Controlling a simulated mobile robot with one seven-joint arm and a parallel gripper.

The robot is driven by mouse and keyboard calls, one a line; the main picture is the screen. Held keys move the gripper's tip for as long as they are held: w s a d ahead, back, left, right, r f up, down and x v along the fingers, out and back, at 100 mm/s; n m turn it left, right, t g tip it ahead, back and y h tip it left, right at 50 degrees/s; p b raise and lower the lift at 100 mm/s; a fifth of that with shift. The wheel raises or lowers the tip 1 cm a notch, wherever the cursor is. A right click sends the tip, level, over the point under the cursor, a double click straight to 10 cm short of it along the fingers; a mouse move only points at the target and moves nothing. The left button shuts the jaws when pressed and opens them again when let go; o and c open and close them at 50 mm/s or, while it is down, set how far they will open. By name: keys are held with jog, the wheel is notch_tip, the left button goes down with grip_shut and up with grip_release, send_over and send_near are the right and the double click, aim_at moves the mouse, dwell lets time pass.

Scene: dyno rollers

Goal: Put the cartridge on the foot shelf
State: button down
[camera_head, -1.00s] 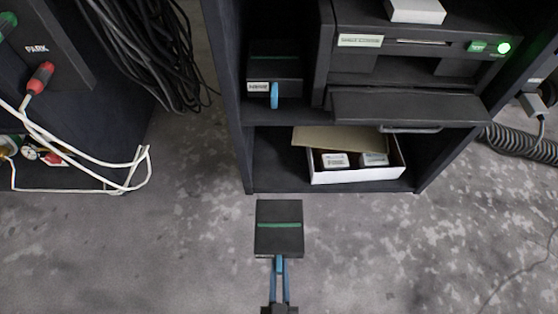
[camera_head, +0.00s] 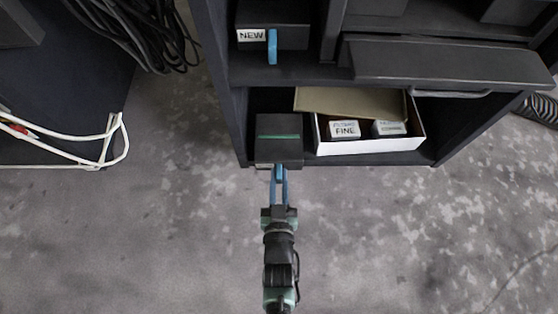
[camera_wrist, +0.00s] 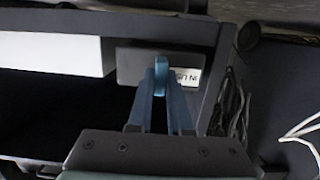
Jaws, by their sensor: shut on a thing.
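The cartridge (camera_head: 279,132) is a dark box with a green stripe on top and a blue pull tab. My gripper (camera_head: 279,178) is shut on the tab, which also shows between my fingers in the wrist view (camera_wrist: 160,65). A partly covered white label shows on the cartridge's front face (camera_wrist: 130,66). The foot shelf (camera_head: 385,160) is the low dark bay of the cabinet. The cartridge is at its left opening, beside the white box, its front face near the shelf's front edge. I cannot tell whether it rests on the shelf.
An open white box (camera_head: 370,146) with a raised tan lid (camera_head: 350,102) and labelled packs takes up the right of the foot shelf. Above, a similar cartridge marked NEW (camera_head: 290,38) sits in the upper bay. The cabinet's left wall (camera_head: 222,90) is close. White cables (camera_head: 118,140) hang at left.

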aim_at(279, 159)
jog(key=shift+w, duration=0.9)
jog(key=w+b, duration=0.3)
jog(key=w, duration=0.1)
jog(key=shift+f, duration=0.1)
jog(key=shift+s+f+b, duration=0.1)
jog(key=shift+f+b, duration=0.1)
jog(key=shift+b, duration=0.3)
jog(key=shift+r, duration=0.1)
jog(key=c, duration=1.3)
grip_release()
jog(key=shift+f, duration=0.25)
jog(key=o, duration=0.5)
jog(key=shift+c, duration=0.2)
